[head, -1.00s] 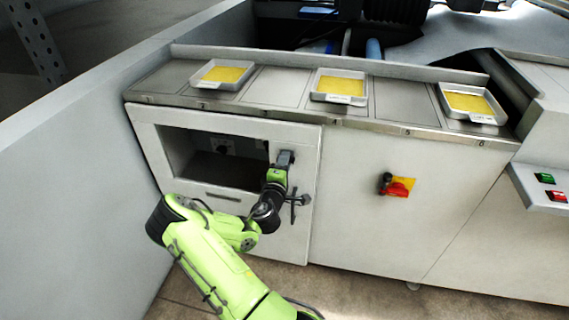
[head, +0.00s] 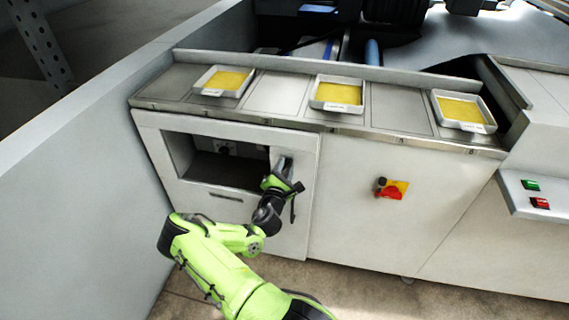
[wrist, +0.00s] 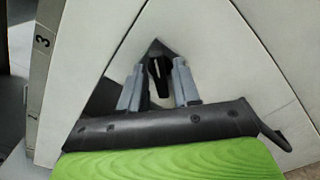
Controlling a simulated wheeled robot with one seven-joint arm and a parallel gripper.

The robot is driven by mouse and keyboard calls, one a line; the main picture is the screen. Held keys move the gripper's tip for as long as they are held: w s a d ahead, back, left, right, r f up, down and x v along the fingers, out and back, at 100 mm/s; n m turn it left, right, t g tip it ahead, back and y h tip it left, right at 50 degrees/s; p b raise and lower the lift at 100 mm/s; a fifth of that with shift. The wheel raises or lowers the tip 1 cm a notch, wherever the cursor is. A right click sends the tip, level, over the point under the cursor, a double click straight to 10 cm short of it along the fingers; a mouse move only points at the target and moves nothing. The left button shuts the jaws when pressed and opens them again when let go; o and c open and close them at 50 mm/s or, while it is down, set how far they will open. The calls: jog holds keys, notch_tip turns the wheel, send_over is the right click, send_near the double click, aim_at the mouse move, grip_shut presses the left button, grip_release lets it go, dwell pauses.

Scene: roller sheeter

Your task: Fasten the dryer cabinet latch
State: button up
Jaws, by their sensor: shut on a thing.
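The door looks shut, or very nearly so. My gripper (head: 284,168) is at the door's right side, beside the window. In the wrist view, my gripper (wrist: 157,82) has its two grey fingers on either side of a small black latch handle (wrist: 158,68), shut on it. In the head view, my gripper and wrist mostly hide the latch, and I cannot tell there how far it is turned.
Several trays stand on the counter above, including a middle white tray (head: 337,107) with yellow contents. A red and yellow rotary switch (head: 392,189) is on the panel to the right. A grey wall (head: 75,165) runs close on the left. The floor in front (head: 360,290) is clear.

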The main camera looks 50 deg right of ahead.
jog(key=n+p, duration=0.2)
jog(key=n, duration=0.2)
jog(key=shift+n+p, duration=1.05)
jog(key=shift+n, duration=1.05)
jog(key=o, duration=0.7)
jog(key=shift+a, duration=0.1)
jog(key=p+v, duration=0.2)
jog(key=v, duration=1.3)
jog(key=shift+s+a, duration=0.2)
jog(key=shift+a, duration=0.05)
